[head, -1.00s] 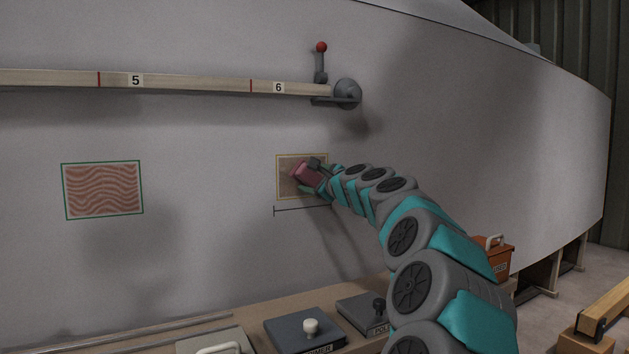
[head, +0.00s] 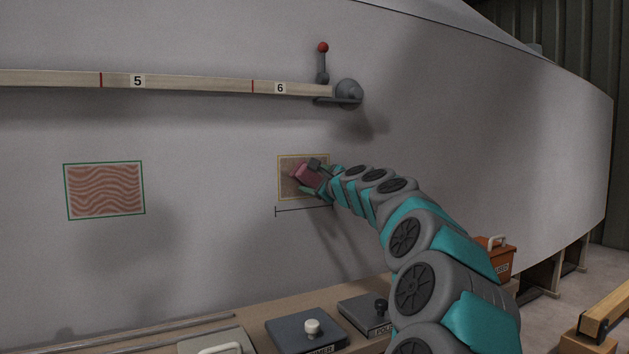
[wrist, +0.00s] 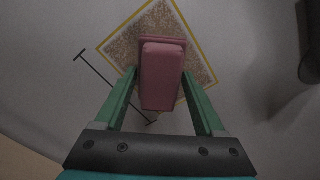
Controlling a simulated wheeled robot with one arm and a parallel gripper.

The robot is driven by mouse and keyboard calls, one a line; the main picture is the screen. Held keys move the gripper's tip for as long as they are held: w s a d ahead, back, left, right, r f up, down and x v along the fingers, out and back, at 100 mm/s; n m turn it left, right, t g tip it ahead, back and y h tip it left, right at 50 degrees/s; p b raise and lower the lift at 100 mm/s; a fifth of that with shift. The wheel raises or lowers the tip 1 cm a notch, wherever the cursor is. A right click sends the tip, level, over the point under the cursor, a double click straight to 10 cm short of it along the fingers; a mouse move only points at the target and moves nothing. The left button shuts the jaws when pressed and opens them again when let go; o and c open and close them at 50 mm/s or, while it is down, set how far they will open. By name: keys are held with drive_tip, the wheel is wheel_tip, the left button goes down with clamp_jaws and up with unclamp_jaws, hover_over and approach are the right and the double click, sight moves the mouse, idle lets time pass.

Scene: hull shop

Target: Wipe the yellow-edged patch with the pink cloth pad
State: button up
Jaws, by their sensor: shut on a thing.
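The pink cloth pad (head: 308,174) is in my gripper (head: 316,179), whose green fingers are shut on its block from both sides. In the wrist view the pad (wrist: 162,75) lies over the middle of the yellow-edged patch (wrist: 127,48), and the gripper (wrist: 160,88) shows behind it. The patch (head: 288,161) is on the pale hull wall, with a brownish speckled surface. The pad's face is at or very near the patch; I cannot tell whether it touches. The pad and fingers hide part of the patch, including its right side in the head view.
A green-edged patch (head: 104,190) with wavy red lines is at left. A numbered rail (head: 200,84) with a red-knobbed lever (head: 322,60) runs above. Below, a bench holds a dark lidded box (head: 305,332) and a grey box (head: 366,313). An orange container (head: 497,258) stands behind my arm.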

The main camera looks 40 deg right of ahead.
sight(280, 185)
drive_tip(key=shift+w+a+f, duration=0.25)
drive_tip(key=shift+a+f, duration=0.05)
drive_tip(key=shift+a, duration=0.8)
drive_tip(key=shift+w+a+f, duration=0.25)
drive_tip(key=shift+w+a, duration=0.05)
drive_tip(key=shift+a, duration=0.85)
drive_tip(key=shift+w+a+f, duration=0.25)
drive_tip(key=shift+a+f, duration=0.05)
drive_tip(key=shift+a, duration=0.8)
drive_tip(key=shift+p+x, duration=0.45)
drive_tip(key=shift+x, duration=0.5)
